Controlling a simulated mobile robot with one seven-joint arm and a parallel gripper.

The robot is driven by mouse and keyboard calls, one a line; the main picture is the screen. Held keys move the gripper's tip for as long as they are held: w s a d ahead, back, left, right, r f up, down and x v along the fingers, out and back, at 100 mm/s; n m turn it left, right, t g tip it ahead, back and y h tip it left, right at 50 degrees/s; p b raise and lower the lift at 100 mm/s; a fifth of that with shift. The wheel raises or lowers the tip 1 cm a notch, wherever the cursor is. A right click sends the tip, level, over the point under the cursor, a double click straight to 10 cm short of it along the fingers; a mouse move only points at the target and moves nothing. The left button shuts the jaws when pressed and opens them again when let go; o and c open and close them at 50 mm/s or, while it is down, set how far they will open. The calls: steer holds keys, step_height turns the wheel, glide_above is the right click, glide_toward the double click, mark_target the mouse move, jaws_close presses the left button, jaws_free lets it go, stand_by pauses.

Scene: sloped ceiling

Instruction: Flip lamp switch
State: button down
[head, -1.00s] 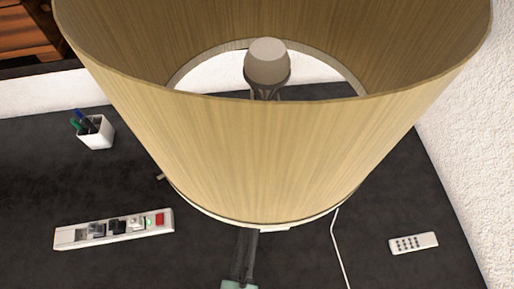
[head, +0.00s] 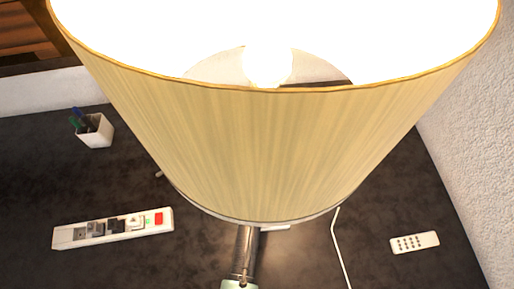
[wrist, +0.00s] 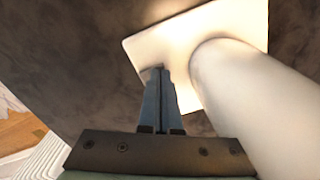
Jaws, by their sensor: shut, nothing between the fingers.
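The lamp's wide tan shade (head: 262,155) fills the middle of the head view, and its bulb (head: 268,66) glows bright white. In the wrist view, the lamp's pale square base (wrist: 180,36) lies on the dark surface, with a thick pale stem (wrist: 245,95) rising from it on the right. My gripper (wrist: 156,72) is shut and empty, its fingertips at the base, left of the stem. I cannot tell whether they touch it. The switch cannot be made out; the fingertips may cover it. In the head view, part of my gripper shows below the shade.
A power strip (head: 68,237) with several plugs lies at the left of the dark tabletop (head: 40,170). A white pen cup (head: 97,133) stands behind it. A white remote (head: 415,243) lies at the right. A white cord (head: 340,250) runs toward the front. A textured wall is at the right.

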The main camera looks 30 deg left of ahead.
steer(key=shift+r+p, duration=3.45)
steer(key=shift+p, duration=0.15)
